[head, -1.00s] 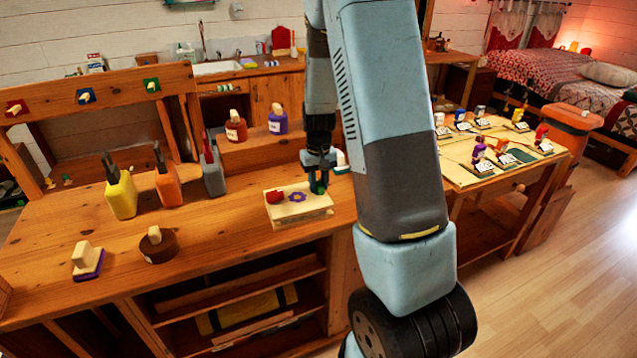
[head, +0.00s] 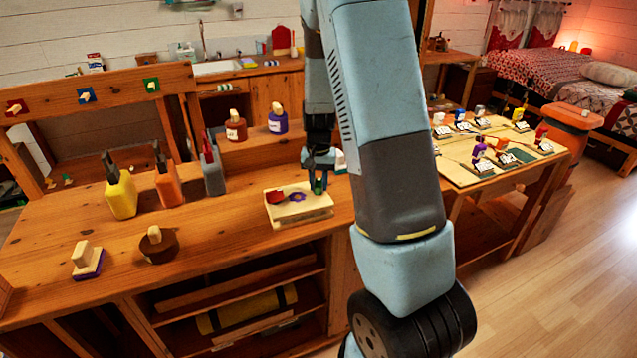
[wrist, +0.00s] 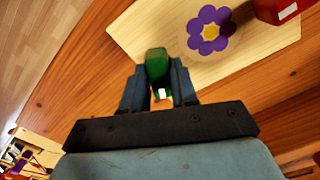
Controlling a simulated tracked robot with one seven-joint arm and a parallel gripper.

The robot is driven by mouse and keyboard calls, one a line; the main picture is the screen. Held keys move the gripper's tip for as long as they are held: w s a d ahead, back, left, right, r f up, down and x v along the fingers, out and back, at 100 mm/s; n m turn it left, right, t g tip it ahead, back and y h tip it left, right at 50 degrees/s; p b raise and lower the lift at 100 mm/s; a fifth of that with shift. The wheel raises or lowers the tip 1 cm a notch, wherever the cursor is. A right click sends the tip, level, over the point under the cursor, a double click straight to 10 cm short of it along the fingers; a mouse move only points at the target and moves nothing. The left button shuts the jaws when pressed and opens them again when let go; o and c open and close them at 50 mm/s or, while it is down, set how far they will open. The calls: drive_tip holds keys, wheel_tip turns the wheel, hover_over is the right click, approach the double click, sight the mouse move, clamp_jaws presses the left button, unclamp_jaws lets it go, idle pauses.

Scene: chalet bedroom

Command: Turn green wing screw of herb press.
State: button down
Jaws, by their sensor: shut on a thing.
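The herb press (head: 304,213) is a pale wooden block lying flat on the workbench. A purple flower (head: 297,197) with a yellow centre marks its top; the flower also shows in the wrist view (wrist: 209,31). A red wing screw (head: 275,197) sits at its left end in the head view and at the upper right in the wrist view (wrist: 277,10). The green wing screw (wrist: 157,62) is at the opposite end. My gripper (wrist: 159,88) is shut on the green wing screw, one finger on each side. The screw's lower part is hidden.
Yellow (head: 121,196), orange (head: 169,187) and grey (head: 213,172) bottles stand left of the press. A round brown object with a pale handle (head: 158,245) and a purple-based block (head: 88,262) stand nearer the front. Bare bench surrounds the press's front left.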

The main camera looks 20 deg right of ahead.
sight(318, 182)
drive_tip(key=m, duration=1.3)
drive_tip(key=shift+m, duration=0.3)
idle(0.4)
drive_tip(key=c, duration=1)
unclamp_jaws()
drive_tip(key=shift+o, duration=0.2)
wheel_tip(318, 182, up, 14)
drive_tip(key=shift+f, duration=0.15)
